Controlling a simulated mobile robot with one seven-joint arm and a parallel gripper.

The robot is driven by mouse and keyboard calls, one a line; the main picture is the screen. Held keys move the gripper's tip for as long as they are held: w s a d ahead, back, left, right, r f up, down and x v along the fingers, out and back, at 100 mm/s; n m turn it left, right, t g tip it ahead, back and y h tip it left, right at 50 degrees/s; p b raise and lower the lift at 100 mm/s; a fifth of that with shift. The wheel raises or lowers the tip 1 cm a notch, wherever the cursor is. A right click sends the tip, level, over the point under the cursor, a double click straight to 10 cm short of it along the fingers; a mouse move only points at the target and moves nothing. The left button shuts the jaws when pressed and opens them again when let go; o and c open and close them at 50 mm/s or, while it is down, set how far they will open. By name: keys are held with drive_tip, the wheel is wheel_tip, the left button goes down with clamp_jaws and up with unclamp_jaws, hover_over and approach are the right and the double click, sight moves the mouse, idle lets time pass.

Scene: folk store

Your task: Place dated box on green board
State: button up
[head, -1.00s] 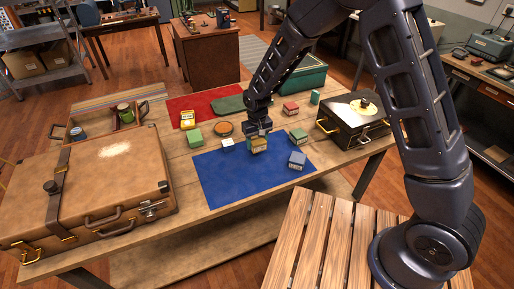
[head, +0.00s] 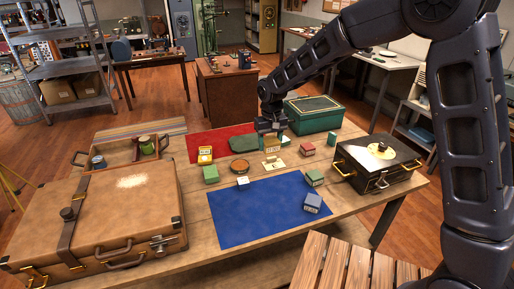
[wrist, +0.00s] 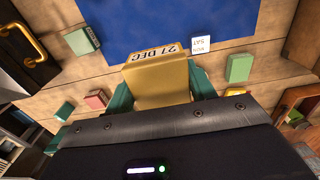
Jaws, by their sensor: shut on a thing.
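The dated box is a yellow box (head: 272,146) with a pale side; in the wrist view its label (wrist: 155,52) reads "27 DEC". My gripper (head: 270,132) is shut on it and holds it over the back part of the table. The green board (head: 262,143) is dark green and shows beside the box, partly hidden by it and my gripper. Contact between box and board cannot be made out.
A blue mat (head: 270,212) lies in front and a red mat (head: 215,143) behind. Several small boxes, such as a green one (head: 210,174), stand around. A brown suitcase (head: 100,215) is at left, a black case (head: 380,165) at right, a green chest (head: 312,114) behind.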

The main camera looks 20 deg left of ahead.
drive_tip(key=w+a+r, duration=0.2)
drive_tip(key=w+a, duration=1.1)
drive_tip(key=w, duration=0.1)
hover_over(255, 143)
drive_tip(key=f, duration=0.1)
wheel_tip(255, 143, down, 20)
drive_tip(key=shift+s+d+r, duration=0.1)
drive_tip(key=shift+d+r, duration=0.05)
drive_tip(key=o, duration=1)
wheel_tip(255, 143, up, 12)
